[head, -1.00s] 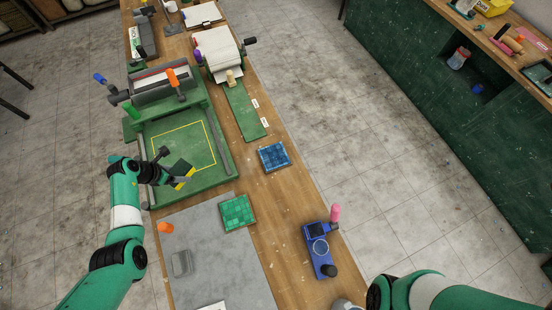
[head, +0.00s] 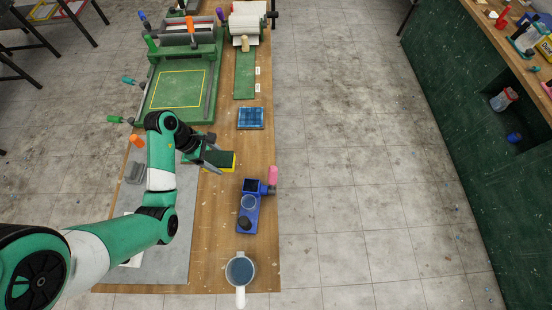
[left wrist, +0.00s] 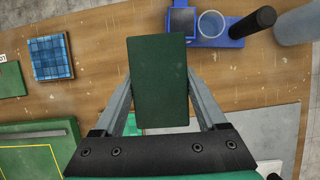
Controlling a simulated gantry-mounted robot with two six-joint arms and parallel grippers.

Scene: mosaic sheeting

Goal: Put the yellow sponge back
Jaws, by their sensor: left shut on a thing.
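The yellow sponge (head: 234,161) has a dark green face on top and shows a yellow edge on its right side. My left gripper (head: 213,159) is shut on it and holds it over the workbench, between the blue mosaic sheet (head: 251,117) and the blue tool with a pink handle (head: 247,210). In the left wrist view, the sponge's dark green face (left wrist: 160,75) lies between the two fingers and hides what is beneath it. My right gripper is not in view.
A green press (head: 180,90) with several handles stands at the far left of the bench. A mug of bluish liquid (head: 239,270) stands at the near end. A grey mat (head: 178,255) lies partly under my left arm. Bare wood (head: 262,150) shows along the right edge.

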